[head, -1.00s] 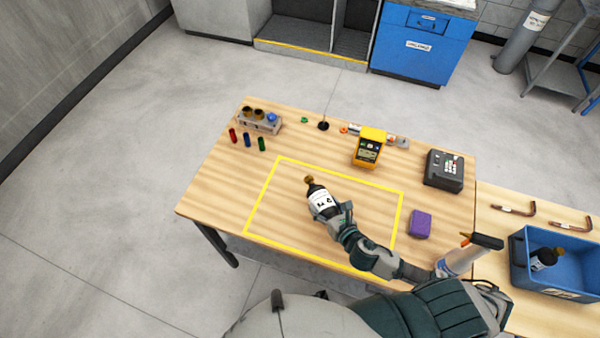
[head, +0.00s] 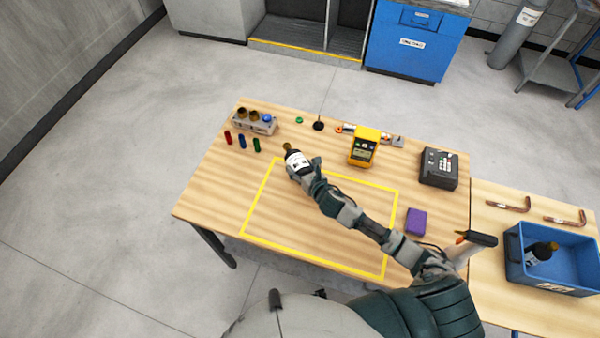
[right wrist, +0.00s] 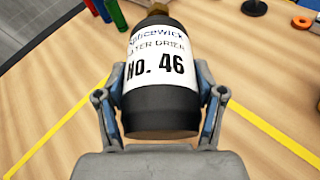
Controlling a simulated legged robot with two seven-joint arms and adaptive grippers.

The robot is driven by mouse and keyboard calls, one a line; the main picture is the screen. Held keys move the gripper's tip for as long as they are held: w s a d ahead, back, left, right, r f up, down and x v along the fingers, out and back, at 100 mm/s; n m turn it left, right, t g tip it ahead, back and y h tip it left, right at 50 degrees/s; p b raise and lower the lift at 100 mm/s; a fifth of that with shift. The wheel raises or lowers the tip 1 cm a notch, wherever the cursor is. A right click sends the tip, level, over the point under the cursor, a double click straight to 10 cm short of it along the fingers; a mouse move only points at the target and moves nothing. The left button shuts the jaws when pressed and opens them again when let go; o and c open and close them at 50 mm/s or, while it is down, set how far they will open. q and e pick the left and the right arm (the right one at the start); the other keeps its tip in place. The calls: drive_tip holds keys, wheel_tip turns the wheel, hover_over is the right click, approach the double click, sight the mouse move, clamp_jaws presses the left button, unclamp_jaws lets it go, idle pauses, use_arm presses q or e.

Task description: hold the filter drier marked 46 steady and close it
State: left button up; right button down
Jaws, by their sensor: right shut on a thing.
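The filter drier marked 46 (head: 294,160) is a black bottle shape with a white label and a brass-coloured top. Its label reads "No. 46" in the right wrist view (right wrist: 157,62). My right gripper (head: 304,168) is shut on it, one finger on each side of its lower body, as the right wrist view (right wrist: 160,105) shows. It is over the far left part of the yellow-outlined area. My left gripper is not in view.
A yellow meter (head: 364,147), a dark keypad device (head: 438,167) and a purple block (head: 416,221) are on the right. A blue bin (head: 520,270) holds another dark bottle (head: 541,251). The outlined area's middle is clear.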

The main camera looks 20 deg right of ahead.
drive_tip(key=shift+d+r, duration=0.1)
drive_tip(key=shift+d, duration=0.1)
drive_tip(key=shift+a+f, duration=0.15)
drive_tip(key=shift+f, duration=0.75)
drive_tip(key=shift+a+f, duration=0.1)
drive_tip(key=shift+f, duration=0.8)
drive_tip(key=shift+c, duration=0.7)
unclamp_jaws()
drive_tip(key=shift+d+f, duration=0.1)
drive_tip(key=shift+d, duration=0.05)
drive_tip(key=v, duration=1.2)
drive_tip(key=shift+s, duration=0.1)
